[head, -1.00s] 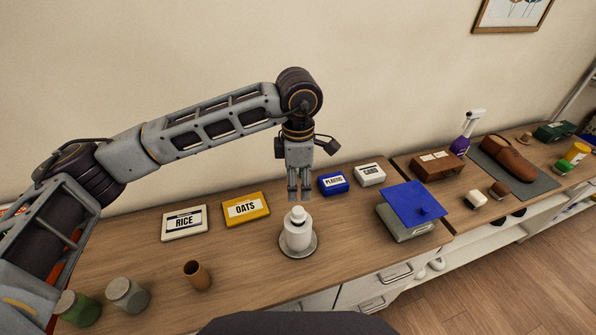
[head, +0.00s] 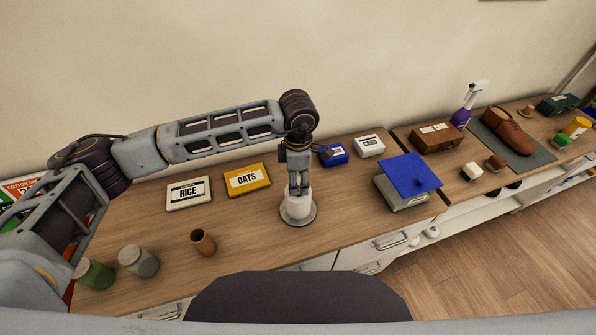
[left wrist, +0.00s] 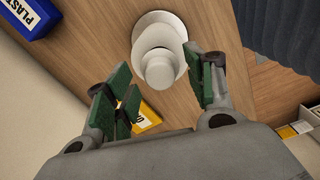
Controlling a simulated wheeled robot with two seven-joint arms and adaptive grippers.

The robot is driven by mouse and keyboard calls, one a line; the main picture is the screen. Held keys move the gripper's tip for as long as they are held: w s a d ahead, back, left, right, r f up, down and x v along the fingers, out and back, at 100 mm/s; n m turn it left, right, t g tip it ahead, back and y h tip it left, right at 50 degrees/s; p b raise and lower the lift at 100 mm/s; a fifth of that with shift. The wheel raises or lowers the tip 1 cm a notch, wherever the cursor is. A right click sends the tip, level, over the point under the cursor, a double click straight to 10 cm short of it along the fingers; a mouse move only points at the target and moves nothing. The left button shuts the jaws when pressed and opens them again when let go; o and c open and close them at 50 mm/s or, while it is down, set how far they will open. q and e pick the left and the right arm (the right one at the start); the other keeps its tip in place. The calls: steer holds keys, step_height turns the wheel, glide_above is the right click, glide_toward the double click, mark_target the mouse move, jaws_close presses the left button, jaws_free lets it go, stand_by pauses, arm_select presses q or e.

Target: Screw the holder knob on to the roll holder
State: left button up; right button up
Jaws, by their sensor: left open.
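A white roll on a round metal roll holder (head: 299,221) stands upright on the wooden counter in the head view. In the left wrist view its white rounded knob (left wrist: 159,71) sits on top, in line with the roll. Whether it is screwed tight cannot be told. My left gripper (head: 299,188) points straight down over the holder and hides the knob in the head view. In the left wrist view its green-padded fingers (left wrist: 166,78) are open, one on each side of the knob, with gaps visible. My right gripper is not in view.
White rice box (head: 188,193) and yellow oats box (head: 246,180) stand left of the holder. A brown cup (head: 203,242) and jars (head: 138,261) are at front left. A blue-lidded box (head: 408,174) is to the right. The counter around the holder is clear.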

arm_select(q)
steer(key=shift+f, duration=0.1)
steer(key=shift+c, duration=0.2)
steer(key=c, duration=1)
steer(key=o, duration=0.7)
steer(key=shift+n+b, duration=0.9)
steer(key=shift+n, duration=1)
steer(key=shift+n+b, duration=0.8)
steer(key=shift+n, duration=1.6)
steer(key=shift+n+b, duration=0.35)
steer(key=shift+n, duration=1.05)
